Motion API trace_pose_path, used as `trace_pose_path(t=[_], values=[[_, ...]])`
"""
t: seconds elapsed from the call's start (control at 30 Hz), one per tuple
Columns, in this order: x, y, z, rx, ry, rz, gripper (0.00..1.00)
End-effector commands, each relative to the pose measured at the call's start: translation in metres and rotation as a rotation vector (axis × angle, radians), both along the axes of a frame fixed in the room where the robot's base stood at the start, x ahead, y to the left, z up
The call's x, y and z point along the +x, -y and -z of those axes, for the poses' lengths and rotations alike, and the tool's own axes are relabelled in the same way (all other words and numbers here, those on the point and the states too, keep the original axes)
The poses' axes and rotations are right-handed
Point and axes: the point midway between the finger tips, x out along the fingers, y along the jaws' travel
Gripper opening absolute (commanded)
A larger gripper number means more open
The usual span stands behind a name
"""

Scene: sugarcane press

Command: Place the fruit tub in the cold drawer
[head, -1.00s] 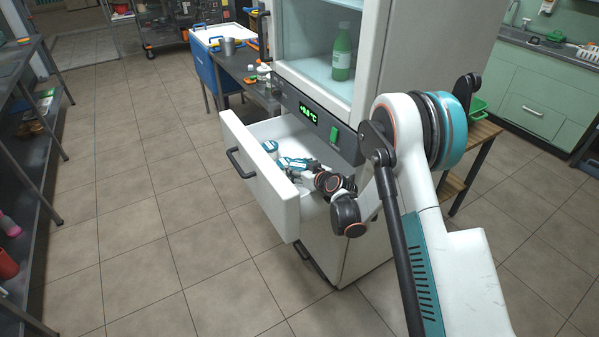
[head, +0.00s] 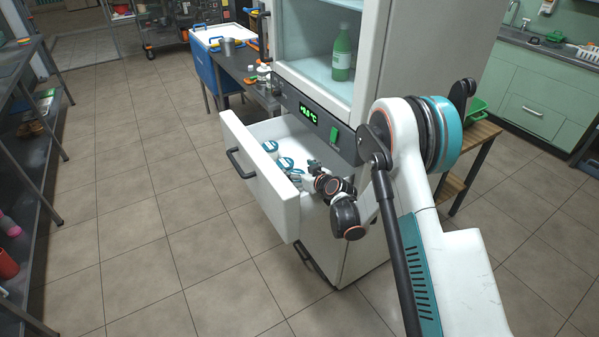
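The cold drawer (head: 262,180) is pulled open under the lit display of the white fridge cabinet. Inside it are small tubs with teal-and-white lids: one at the back left (head: 270,146) and another nearer the middle (head: 285,163). A further teal edge shows close to my gripper. I cannot tell which one is the fruit tub. My gripper (head: 298,178) is down in the drawer, to the right of the tubs and partly hidden by the drawer front and my wrist. Its fingers are too small and covered to show whether they are open or hold anything.
The fridge compartment (head: 312,72) above stands open with a green bottle (head: 342,54) in it. A steel table (head: 238,70) with a pot and small bottles is behind left, by a blue cooler (head: 203,72). The tiled floor left of the drawer is clear.

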Motion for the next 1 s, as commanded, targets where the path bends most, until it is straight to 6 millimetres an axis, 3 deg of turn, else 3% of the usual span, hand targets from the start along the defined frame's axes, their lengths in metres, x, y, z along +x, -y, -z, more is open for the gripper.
trace_pose_path(t=[0.37, 0.8, 1.0], values=[[0.0, 0.0, -0.012, 0.0, 0.0, 0.0, 0.77], [-0.07, 0.048, -0.051, 0.0, 0.0, 0.002, 0.77], [-0.086, 0.059, -0.052, 0.001, -0.001, 0.0, 0.77]])
